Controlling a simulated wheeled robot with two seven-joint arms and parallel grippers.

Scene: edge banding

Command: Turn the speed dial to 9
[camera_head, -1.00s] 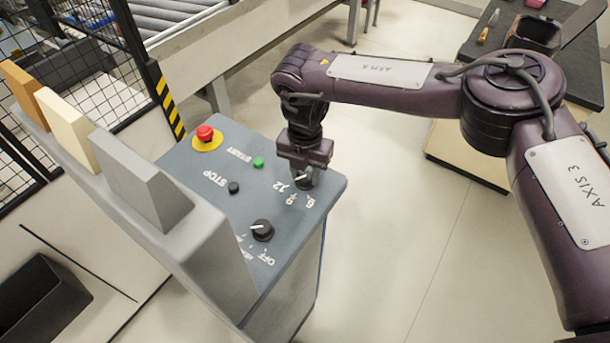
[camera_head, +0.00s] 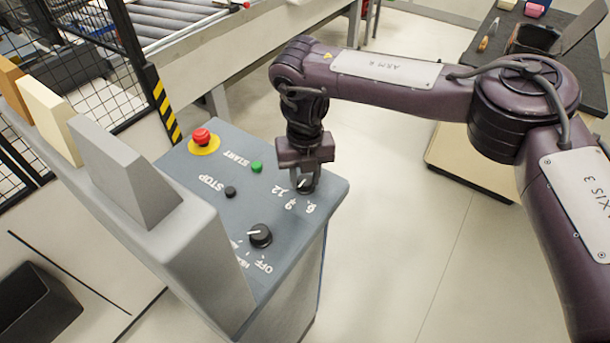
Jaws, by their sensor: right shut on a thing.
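The speed dial (camera_head: 305,187) is a small dark knob on the sloping blue-grey control panel (camera_head: 205,175), near its far right corner. The printed marks 12, 9 and 6 stand beside it. My right gripper (camera_head: 305,182) points down over the dial and is shut on it. The fingers and the arm above hide much of the dial. A light pointer line shows on its top, but I cannot tell for sure which number it points to. My left gripper is not in view.
A second black knob (camera_head: 260,236) with OFF beside it sits nearer on the panel. A red emergency button (camera_head: 202,137), a green START button (camera_head: 257,166) and a black STOP button (camera_head: 230,192) are close by. Grey, cream and orange blocks line the left edge.

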